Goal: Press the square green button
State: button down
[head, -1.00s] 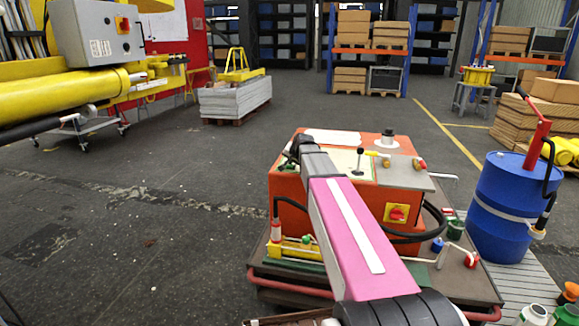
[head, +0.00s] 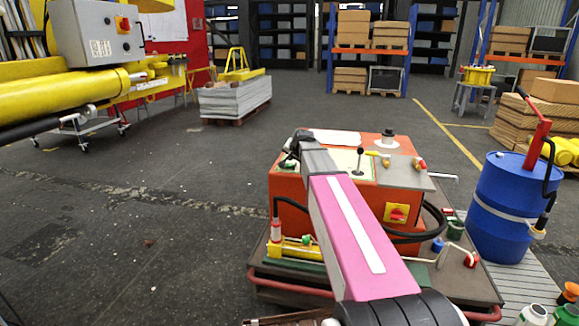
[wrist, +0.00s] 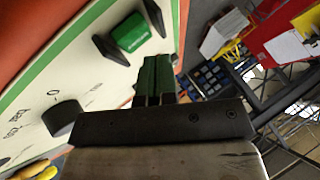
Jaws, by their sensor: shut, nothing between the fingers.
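In the wrist view, the square green button (wrist: 130,33) sits in a dark holder on a cream panel with a green border (wrist: 65,55). The button is at the top, a little left of centre. My gripper (wrist: 156,80) shows below and to the right of it. Its fingers are shut with nothing between them. The fingertips look close to the button, but a gap shows in the picture; I cannot tell the depth.
A dark round knob (wrist: 62,118) with lettering beside it is on the same panel. On the machine's top are a black lever (head: 359,158) and a grey plate (head: 405,173). A blue barrel (head: 505,205) stands to the right. Floor to the left is open.

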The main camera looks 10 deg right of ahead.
aim_at(291, 165)
jog(key=shift+r, duration=0.1)
jog(key=shift+r, duration=2.45)
jog(key=shift+s, duration=0.1)
